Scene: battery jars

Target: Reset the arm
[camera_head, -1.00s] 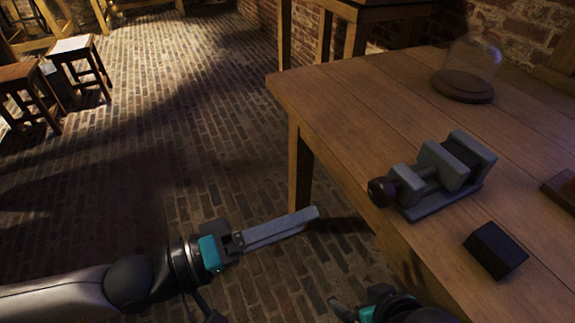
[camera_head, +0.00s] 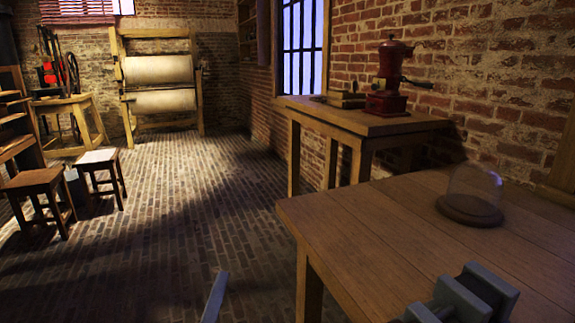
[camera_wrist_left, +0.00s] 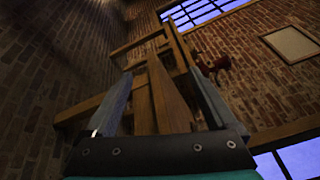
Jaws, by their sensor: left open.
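My left gripper (camera_head: 216,294) shows only as a pale grey finger at the bottom edge of the head view, left of the wooden table (camera_head: 345,245). In the left wrist view the left gripper (camera_wrist_left: 160,80) has its two fingers apart, with wooden furniture seen between and beyond them. It holds nothing that I can see. My right gripper is in neither view now.
A grey vise (camera_head: 470,298) and a glass dome on a wooden base (camera_head: 470,208) stand on the table. Behind is a smaller table with a red grinder (camera_head: 388,95). Stools (camera_head: 40,182) stand at left. The brick floor (camera_head: 185,215) between is clear.

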